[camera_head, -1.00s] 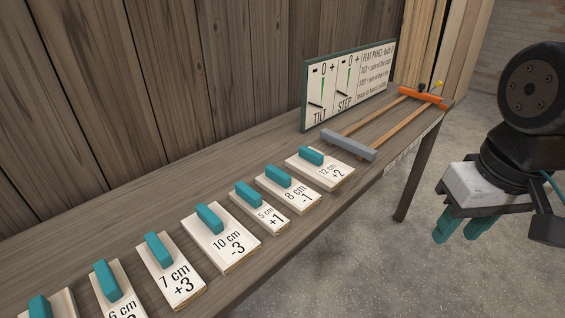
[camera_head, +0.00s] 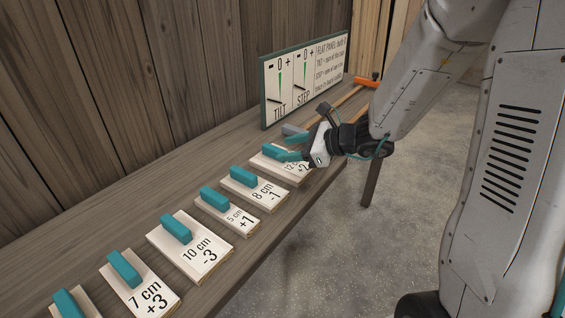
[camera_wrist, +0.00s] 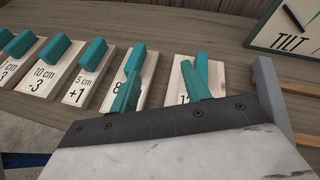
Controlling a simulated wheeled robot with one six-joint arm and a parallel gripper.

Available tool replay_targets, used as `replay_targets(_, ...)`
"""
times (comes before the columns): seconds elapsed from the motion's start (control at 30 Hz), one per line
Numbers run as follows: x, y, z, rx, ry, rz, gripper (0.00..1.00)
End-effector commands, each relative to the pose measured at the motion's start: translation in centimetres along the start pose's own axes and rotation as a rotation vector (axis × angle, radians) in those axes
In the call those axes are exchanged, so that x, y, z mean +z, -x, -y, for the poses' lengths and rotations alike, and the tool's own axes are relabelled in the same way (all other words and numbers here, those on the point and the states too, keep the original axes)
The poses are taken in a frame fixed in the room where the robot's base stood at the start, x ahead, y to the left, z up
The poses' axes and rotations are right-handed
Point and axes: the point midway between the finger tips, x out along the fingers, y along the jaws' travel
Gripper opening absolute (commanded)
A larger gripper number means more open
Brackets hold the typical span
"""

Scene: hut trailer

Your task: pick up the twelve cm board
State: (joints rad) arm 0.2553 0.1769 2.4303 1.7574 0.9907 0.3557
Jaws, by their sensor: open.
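The twelve cm board (camera_head: 292,173) is a pale board with a teal handle, lying at the right end of a row of boards on the bench. Its label is partly hidden by my gripper (camera_head: 288,156) in the head view. My gripper is open and empty, close to this board's handle. In the wrist view the twelve cm board (camera_wrist: 214,78) stands behind the right teal finger, which overlaps its handle. The left finger overlaps the eight cm board. My gripper (camera_wrist: 160,70) shows the gap between the fingers lying left of the handle. I cannot tell whether anything touches.
The eight cm board (camera_head: 262,196) lies just left, with several more labelled boards beyond. A TILT and STEP panel (camera_head: 305,78) stands at the back. A plank wall bounds the bench (camera_head: 110,222).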

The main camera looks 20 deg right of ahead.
Motion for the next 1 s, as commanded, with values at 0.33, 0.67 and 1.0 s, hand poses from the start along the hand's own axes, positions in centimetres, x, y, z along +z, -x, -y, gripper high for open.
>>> replay_targets(0.33,-5.9,-1.6,5.0,-0.205,-0.309,-0.012,0.47)
replay_targets(0.67,-6.6,-5.7,5.8,-0.203,-0.307,-0.013,0.47)
replay_targets(1.0,-6.7,-8.4,6.4,-0.205,-0.306,-0.012,0.47)
